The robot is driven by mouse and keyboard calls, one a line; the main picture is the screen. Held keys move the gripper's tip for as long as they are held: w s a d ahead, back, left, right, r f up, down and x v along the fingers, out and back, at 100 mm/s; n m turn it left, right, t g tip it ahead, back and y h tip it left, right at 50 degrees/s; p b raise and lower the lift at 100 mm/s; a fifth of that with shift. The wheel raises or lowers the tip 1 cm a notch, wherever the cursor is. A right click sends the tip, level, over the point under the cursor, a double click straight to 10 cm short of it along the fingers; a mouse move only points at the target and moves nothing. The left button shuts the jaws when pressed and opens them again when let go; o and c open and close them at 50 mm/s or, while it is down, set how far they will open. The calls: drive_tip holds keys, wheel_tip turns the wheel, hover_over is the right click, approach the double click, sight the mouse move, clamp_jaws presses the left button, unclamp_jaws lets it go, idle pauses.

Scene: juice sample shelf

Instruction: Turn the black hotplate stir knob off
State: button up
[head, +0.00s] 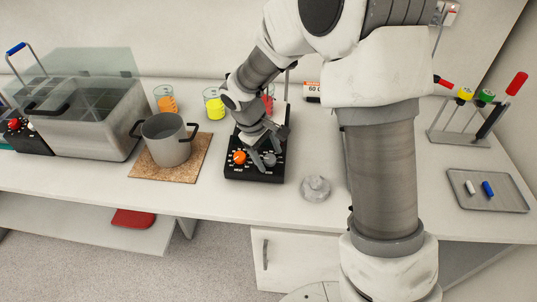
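The black hotplate (237,174) stands on the bench left of the middle of the head view. An orange knob (239,157) sits at the left of its front panel, above a small label that seems to read HEAT. A dark grey round knob (269,159) sits to the right of it; its label and pointer are too small to read. My gripper (263,158) reaches down over the front panel, with its fingertips at or very close to the grey knob. Contact and the finger gap cannot be made out. My arm hides much of the hotplate's top.
A grey pot (168,150) on a cork mat (146,171) stands to the left, with orange (166,102) and yellow (214,107) beakers behind. A pale round lid (315,187) lies to the right of the hotplate. A tray (510,203) lies far right. The bench front is mostly clear.

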drive_tip(key=p+v, duration=0.1)
drive_tip(key=v, duration=1.6)
drive_tip(key=shift+r, duration=0.25)
drive_tip(key=s+d+r+m+t+y, duration=0.1)
drive_tip(key=s+d+r+m+t, duration=0.1)
drive_tip(key=s+d+m, duration=0.2)
drive_tip(key=s+d+r+m+t+y, duration=0.2)
drive_tip(key=s+d, duration=0.8)
drive_tip(key=s, duration=0.6)
drive_tip(key=r+m, duration=0.1)
drive_tip(key=m, duration=0.1)
drive_tip(key=shift+m, duration=0.4)
